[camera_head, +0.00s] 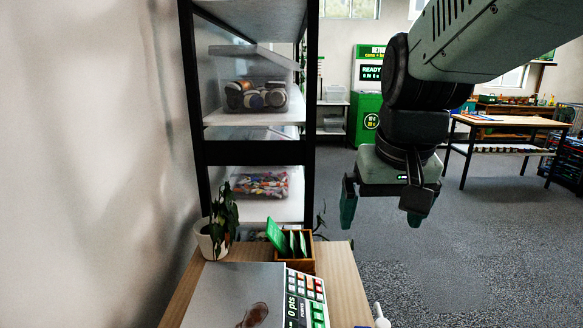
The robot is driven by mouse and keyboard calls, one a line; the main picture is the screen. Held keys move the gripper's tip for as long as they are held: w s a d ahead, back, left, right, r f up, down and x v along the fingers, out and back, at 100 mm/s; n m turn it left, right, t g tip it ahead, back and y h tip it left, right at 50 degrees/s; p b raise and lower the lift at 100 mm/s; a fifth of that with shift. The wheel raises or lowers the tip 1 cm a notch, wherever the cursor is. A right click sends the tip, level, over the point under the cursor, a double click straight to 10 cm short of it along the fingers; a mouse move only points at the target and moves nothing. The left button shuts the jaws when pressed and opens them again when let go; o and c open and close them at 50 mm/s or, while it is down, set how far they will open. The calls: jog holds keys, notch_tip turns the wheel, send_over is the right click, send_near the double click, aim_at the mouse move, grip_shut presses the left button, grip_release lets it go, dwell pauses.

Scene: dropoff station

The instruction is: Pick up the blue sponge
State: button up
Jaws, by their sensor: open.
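I cannot make out a blue sponge in this view. My gripper (383,208) hangs at the right of the middle, pointing down, with its two green fingers wide apart. Nothing is between the fingers. It is in the air to the right of the wooden counter (343,275) and higher than its top, with grey floor behind it.
On the counter are a potted plant (212,239), a wooden box (304,264) with green packets, and a scale (232,288) with a brown translucent object on it. A shelf rack (254,153) stands behind. Tables (515,121) and a green machine (367,115) are farther back.

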jog(key=s+a+r+t, duration=0.2)
jog(key=s, duration=0.6)
jog(key=shift+a+r+t+y, duration=0.25)
jog(key=shift+r+t+y, duration=0.05)
jog(key=shift+r, duration=0.05)
jog(key=s, duration=0.1)
jog(key=s+f, duration=0.1)
jog(key=s, duration=0.3)
jog(key=shift+f, duration=0.25)
jog(key=shift+c, duration=1.1)
jog(key=shift+s+f, duration=0.15)
jog(key=shift+s, duration=0.1)
jog(key=shift+c, duration=0.7)
